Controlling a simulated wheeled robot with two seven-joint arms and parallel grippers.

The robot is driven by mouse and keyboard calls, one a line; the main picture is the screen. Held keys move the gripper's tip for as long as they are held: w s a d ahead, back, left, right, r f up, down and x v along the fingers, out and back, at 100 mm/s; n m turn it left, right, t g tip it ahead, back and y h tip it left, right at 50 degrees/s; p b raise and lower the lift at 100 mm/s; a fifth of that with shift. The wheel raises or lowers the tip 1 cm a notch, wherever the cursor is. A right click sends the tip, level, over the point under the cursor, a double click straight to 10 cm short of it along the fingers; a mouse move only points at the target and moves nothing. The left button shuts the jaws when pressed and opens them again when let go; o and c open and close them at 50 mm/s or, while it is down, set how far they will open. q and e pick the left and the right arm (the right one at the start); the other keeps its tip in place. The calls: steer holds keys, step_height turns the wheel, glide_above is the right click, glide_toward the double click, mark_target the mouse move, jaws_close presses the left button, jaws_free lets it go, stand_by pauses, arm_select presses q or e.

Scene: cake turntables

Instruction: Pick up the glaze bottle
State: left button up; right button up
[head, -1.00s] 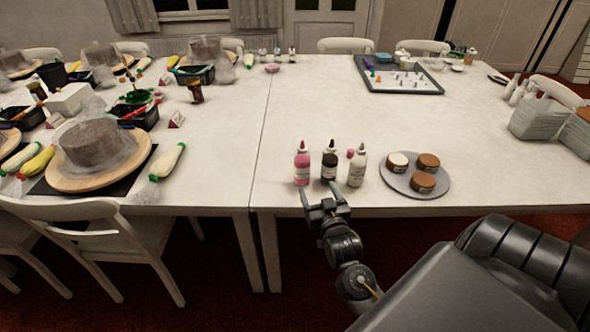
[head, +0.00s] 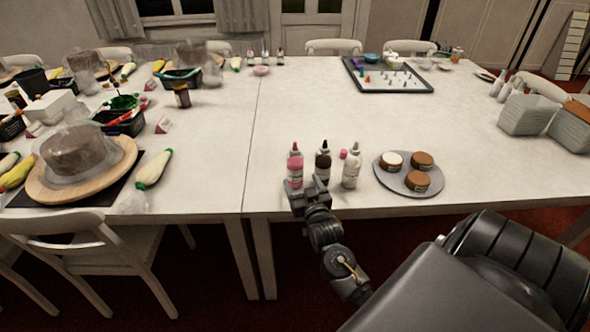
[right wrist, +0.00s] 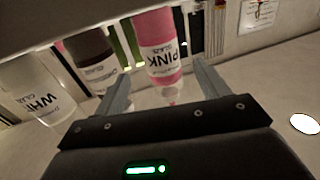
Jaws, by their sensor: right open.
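Three glaze bottles stand upright in a row near the table's front edge: a pink one (head: 295,172), a dark brown one (head: 322,163) and a white one (head: 350,168). My right gripper (head: 307,190) is open at the near side of the pink bottle and partly covers the lower part of the row. In the right wrist view, the pink bottle (right wrist: 160,48), its label upside down, shows between the two open fingers (right wrist: 163,85). I cannot tell whether they touch it. The brown bottle (right wrist: 90,58) and white bottle (right wrist: 38,92) are outside the fingers, to the left. My left gripper is not in view.
A grey tray (head: 425,88) with small items lies further back. A cake on a wooden turntable (head: 45,190) is at the left. The middle of the right table is clear.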

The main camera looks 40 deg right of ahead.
mark_target(298, 176)
steer(key=x, duration=0.5)
steer(key=shift+w+f+p, duration=0.15)
steer(key=shift+f+p, duration=0.05)
steer(key=shift+p, duration=0.15)
steer(key=c, duration=0.8)
